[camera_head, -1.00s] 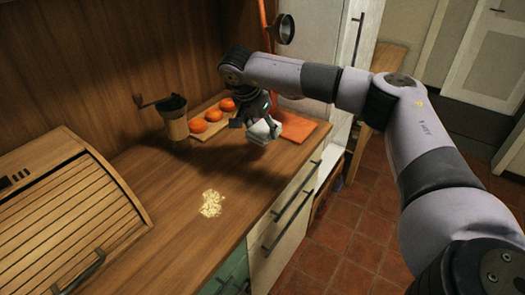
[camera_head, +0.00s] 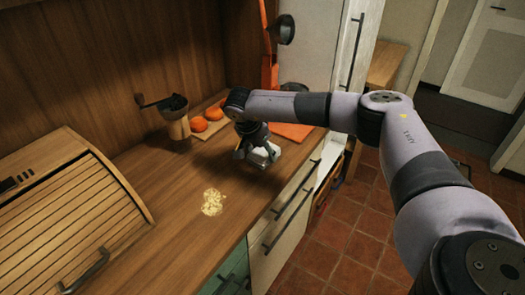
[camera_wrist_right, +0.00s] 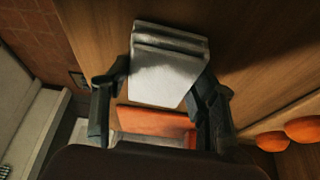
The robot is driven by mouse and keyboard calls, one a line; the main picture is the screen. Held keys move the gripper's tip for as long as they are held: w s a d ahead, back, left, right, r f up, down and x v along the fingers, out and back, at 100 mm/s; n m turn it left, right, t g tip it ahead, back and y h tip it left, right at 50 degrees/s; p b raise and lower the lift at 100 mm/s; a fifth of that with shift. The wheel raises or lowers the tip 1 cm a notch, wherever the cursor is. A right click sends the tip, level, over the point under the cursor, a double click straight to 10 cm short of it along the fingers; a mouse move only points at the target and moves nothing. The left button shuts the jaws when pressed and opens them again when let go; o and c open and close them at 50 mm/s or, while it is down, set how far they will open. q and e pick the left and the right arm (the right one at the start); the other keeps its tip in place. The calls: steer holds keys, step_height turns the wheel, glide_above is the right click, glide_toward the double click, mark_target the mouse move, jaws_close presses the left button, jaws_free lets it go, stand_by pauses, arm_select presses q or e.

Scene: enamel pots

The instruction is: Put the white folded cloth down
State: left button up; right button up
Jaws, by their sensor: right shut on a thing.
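The white folded cloth (camera_head: 264,155) is in my right gripper (camera_head: 255,148), low over the wooden counter (camera_head: 180,215) near its front edge. In the right wrist view the cloth (camera_wrist_right: 165,70) sits between the two fingers of the right gripper (camera_wrist_right: 160,88), which are shut on it. I cannot tell whether the cloth touches the counter. A patch of pale crumbs (camera_head: 212,202) lies on the counter nearer than the cloth. My left gripper is not in view.
Behind the gripper are orange tomatoes (camera_head: 199,124) on a board, an orange cloth or mat (camera_head: 293,131) and a coffee grinder (camera_head: 175,120). A bread box (camera_head: 75,215) stands at the left. The counter's middle is clear around the crumbs.

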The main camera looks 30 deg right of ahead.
mark_target(261, 152)
steer(key=shift+f, duration=0.25)
steer(key=o, duration=1)
steer(key=shift+o, duration=0.2)
steer(key=b+v, duration=0.2)
steer(key=v, duration=0.3)
steer(key=shift+w+a+r, duration=0.15)
steer(key=shift+a, duration=0.1)
steer(key=b+v, duration=0.1)
steer(key=v, duration=1.1)
steer(key=shift+r, duration=0.1)
